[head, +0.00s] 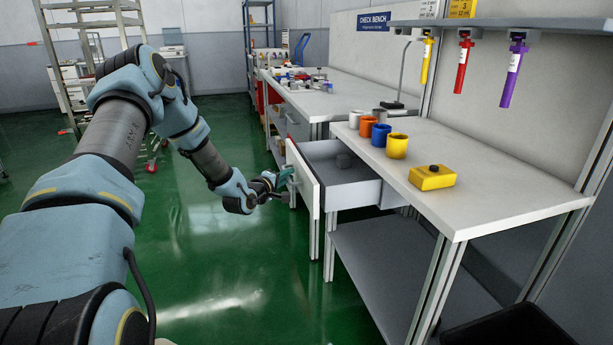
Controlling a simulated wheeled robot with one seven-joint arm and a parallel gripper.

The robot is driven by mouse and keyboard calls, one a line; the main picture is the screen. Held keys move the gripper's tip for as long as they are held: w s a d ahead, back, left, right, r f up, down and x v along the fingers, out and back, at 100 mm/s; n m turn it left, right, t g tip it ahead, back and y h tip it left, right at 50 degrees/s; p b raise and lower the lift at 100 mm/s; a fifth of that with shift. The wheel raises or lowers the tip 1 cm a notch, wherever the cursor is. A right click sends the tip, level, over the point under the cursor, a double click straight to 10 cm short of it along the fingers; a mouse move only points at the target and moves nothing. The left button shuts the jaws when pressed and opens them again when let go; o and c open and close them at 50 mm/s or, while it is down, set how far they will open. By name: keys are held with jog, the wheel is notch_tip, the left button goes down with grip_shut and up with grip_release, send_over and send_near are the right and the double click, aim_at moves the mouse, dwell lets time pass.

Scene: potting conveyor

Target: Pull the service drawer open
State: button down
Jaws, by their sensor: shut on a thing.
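The service drawer (357,191) is under the white workbench in the head view and stands pulled out to the left. Its white front panel (303,180) is clear of the bench edge, and its grey inside shows. My gripper (284,180) is at the outer side of the front panel, shut on the drawer's handle. The handle itself is mostly hidden by the fingers.
On the workbench (487,203) stand several coloured cups (397,146) and a yellow box with a black button (432,177). Coloured tools (464,62) hang above. A second bench (345,97) stands behind. Green floor (215,270) left of the drawer is clear.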

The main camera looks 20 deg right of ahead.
jog(key=shift+w+a, duration=0.2)
jog(key=shift+a, duration=1.6)
jog(key=c, duration=1.2)
grip_release()
jog(key=shift+o, duration=0.2)
jog(key=b+v, duration=0.1)
jog(key=v, duration=0.9)
jog(key=shift+s+a, duration=0.2)
jog(key=shift+a, duration=0.15)
jog(key=shift+r, duration=0.15)
